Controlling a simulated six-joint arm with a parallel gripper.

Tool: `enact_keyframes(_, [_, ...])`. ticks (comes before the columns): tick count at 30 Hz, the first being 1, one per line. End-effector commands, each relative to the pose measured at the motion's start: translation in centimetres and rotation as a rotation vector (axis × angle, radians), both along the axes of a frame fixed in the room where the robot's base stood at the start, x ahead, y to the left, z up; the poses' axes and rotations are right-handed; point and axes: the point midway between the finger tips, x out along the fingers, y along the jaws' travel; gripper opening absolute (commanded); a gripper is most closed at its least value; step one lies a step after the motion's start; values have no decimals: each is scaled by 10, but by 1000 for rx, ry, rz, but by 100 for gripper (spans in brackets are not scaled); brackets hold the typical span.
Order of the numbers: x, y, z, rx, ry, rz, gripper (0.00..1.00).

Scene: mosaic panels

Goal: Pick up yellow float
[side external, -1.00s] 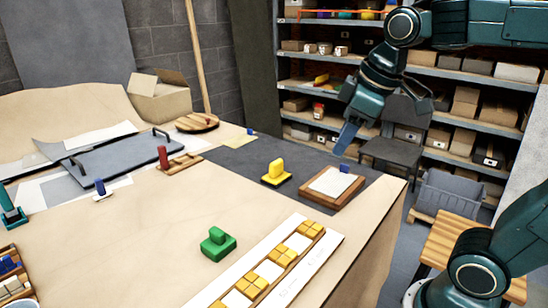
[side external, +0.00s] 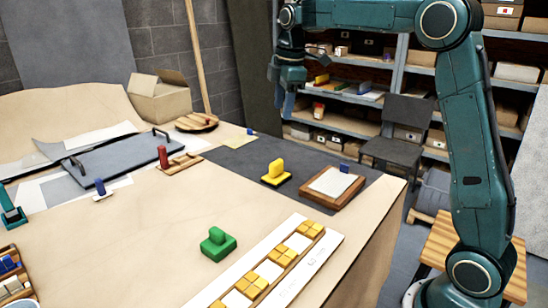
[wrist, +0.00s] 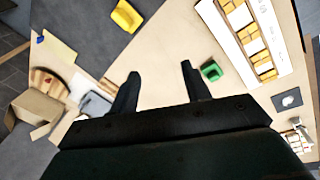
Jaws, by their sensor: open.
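The yellow float (side external: 276,172) stands upright on the dark grey mat (side external: 232,160), its flat base down and its handle up. In the wrist view the yellow float (wrist: 127,15) shows at the top, left of centre. My gripper (side external: 290,104) is high above the back of the table, well above and apart from the float. In the wrist view my gripper (wrist: 158,80) has its two dark fingers spread, with nothing between them.
A green float (side external: 218,243) stands at the front. A tiled strip (side external: 275,265) lies to its right. A wooden-framed board (side external: 330,187) with a blue-handled tool is right of the yellow float. A red-handled tool (side external: 163,158), grey slab (side external: 120,158) and open box (side external: 160,97) are behind.

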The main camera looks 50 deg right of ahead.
Motion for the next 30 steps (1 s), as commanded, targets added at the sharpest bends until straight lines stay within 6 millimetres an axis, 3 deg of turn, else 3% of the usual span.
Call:
enact_keyframes(6, [39, -29, -28, -14, 55, 146, 47])
enact_keyframes(15, [80, -67, -75, -19, 123, 355, 47])
enact_keyframes(23, [99, -94, -114, -12, 165, 504, 47])
enact_keyframes(30, [103, -102, -126, -9, 176, 554, 47])
